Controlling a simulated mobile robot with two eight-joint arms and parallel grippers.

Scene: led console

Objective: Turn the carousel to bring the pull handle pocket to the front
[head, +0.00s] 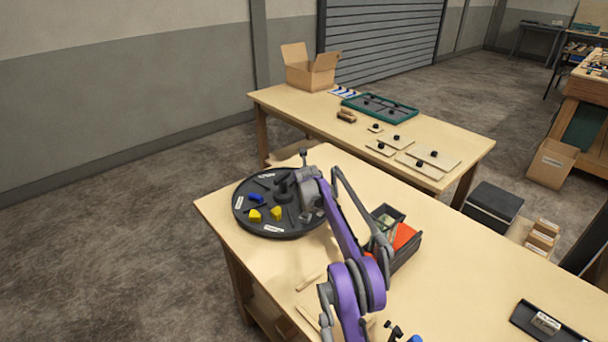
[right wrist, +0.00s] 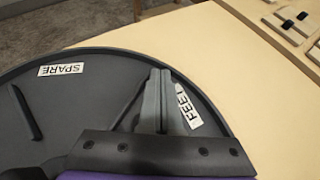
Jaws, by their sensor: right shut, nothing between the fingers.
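The carousel (head: 245,222) is a dark round tray with raised dividers and white labels, on the near table. In the right wrist view its surface (right wrist: 90,100) shows a SPARE label (right wrist: 60,69) and a FEET label (right wrist: 187,103). A blue curved piece (head: 256,198) and two yellow pieces (head: 276,214) sit in its front-left pockets; I cannot read the labels there. My right gripper (head: 308,190) is over the carousel's right side. In the right wrist view its fingers (right wrist: 160,78) are shut and empty beside the FEET label; contact is unclear. My left gripper is not in view.
A dark bin (head: 408,253) with red contents stands right of my right arm. A black tray (head: 550,322) lies at the lower right. The back table (head: 300,103) holds a green tray (head: 380,106), knobbed plates (head: 433,159) and an open carton (head: 311,70).

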